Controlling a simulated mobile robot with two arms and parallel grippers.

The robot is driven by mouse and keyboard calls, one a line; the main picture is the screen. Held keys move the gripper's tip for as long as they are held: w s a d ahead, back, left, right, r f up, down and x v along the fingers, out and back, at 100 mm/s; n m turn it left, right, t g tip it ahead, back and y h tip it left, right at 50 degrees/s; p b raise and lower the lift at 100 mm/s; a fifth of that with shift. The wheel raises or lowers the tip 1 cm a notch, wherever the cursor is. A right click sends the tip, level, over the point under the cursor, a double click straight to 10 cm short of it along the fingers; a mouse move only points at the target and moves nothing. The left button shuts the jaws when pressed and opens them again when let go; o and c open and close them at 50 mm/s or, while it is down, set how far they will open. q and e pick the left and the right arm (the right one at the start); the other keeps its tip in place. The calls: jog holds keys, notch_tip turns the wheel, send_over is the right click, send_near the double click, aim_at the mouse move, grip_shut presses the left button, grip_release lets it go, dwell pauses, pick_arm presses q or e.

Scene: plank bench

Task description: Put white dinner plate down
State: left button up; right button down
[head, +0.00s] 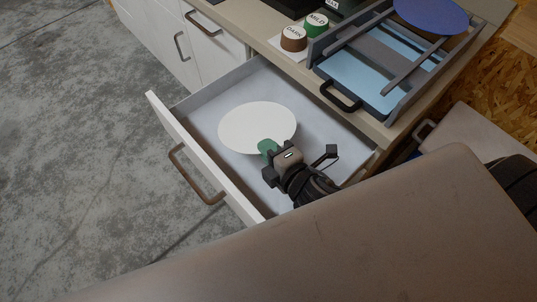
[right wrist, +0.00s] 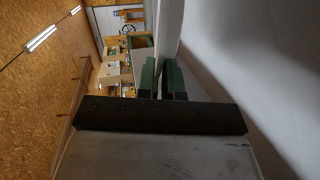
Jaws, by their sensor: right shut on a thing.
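The white dinner plate (head: 257,127) is inside the open drawer (head: 318,128), near the drawer's front and left part. My right gripper (head: 268,149), with green fingertips, is at the plate's near edge and shut on it. In the right wrist view the green fingers (right wrist: 161,75) close on a thin white edge of the plate (right wrist: 168,25). I cannot tell whether the plate touches the drawer floor. My left gripper is not in view.
The drawer front has a brown handle (head: 197,178). A blue tray (head: 370,72) in a grey frame stands on the counter, with a blue-purple plate (head: 431,14) above. Brown (head: 293,38) and green (head: 317,24) labelled cups stand beside it. Open concrete floor (head: 75,150) lies left.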

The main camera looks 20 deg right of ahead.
notch_tip(320, 180, down, 3)
jog(key=shift+f+b, duration=0.2)
jog(key=shift+b, duration=0.25)
jog(key=shift+f, duration=0.25)
jog(key=shift+f+b, duration=0.35)
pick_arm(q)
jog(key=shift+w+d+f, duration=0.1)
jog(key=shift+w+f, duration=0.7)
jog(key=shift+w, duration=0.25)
pick_arm(e)
jog(key=c, duration=1.3)
grip_release()
